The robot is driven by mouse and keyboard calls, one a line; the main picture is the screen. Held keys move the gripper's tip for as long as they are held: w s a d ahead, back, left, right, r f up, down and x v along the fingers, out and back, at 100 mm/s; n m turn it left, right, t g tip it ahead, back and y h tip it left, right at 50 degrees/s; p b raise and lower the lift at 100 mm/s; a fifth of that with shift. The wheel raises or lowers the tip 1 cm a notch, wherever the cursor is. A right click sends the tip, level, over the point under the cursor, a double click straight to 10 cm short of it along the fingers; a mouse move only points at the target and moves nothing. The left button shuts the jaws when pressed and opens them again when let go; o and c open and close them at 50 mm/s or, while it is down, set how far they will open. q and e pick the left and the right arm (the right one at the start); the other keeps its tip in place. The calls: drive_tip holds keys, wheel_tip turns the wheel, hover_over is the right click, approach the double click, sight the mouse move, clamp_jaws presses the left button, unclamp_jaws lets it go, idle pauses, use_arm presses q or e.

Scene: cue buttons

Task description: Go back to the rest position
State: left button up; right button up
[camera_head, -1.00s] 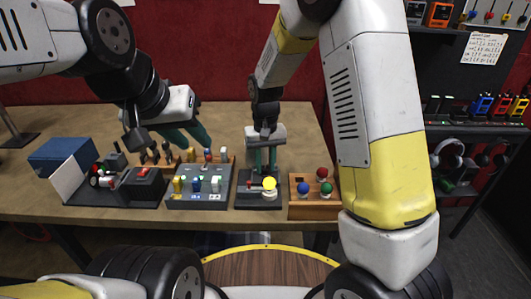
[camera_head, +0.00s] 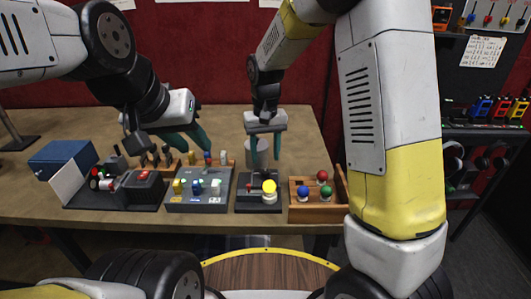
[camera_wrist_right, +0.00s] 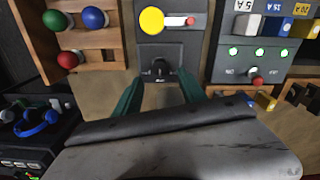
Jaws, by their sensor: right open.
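My right gripper (camera_head: 265,160) is open and empty, with its green fingers pointing down above the back of a dark panel (camera_head: 245,207). The panel carries a yellow button (camera_head: 269,186). In the right wrist view the right gripper (camera_wrist_right: 163,92) has its fingers apart, with a small black knob (camera_wrist_right: 158,68) of the panel between and beyond them. The yellow button (camera_wrist_right: 152,20) shows there at the top. My left gripper (camera_head: 200,138) hangs over the rear left of the table, behind the grey switch box; I cannot tell how far apart its fingers are.
A wooden tray (camera_head: 310,213) holds red, blue and green balls. A grey box (camera_head: 200,203) with switches stands left of the dark panel. A black station with a red button (camera_head: 143,176) and a blue box (camera_head: 62,157) are at left. A grey cylinder (camera_head: 257,150) stands behind the right gripper.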

drive_tip(key=shift+r, duration=1.2)
drive_tip(key=shift+d+r, duration=0.1)
drive_tip(key=s+d+r+m+t+y, duration=0.1)
drive_tip(key=s+d+r+t+y, duration=0.1)
drive_tip(key=s+d+r, duration=0.7)
drive_tip(key=s+d+r+m+t, duration=0.1)
drive_tip(key=s+d+r+t, duration=0.3)
drive_tip(key=s, duration=0.6)
drive_tip(key=shift+s+d+r, duration=0.35)
drive_tip(key=shift+d+r, duration=0.05)
drive_tip(key=shift+d, duration=0.25)
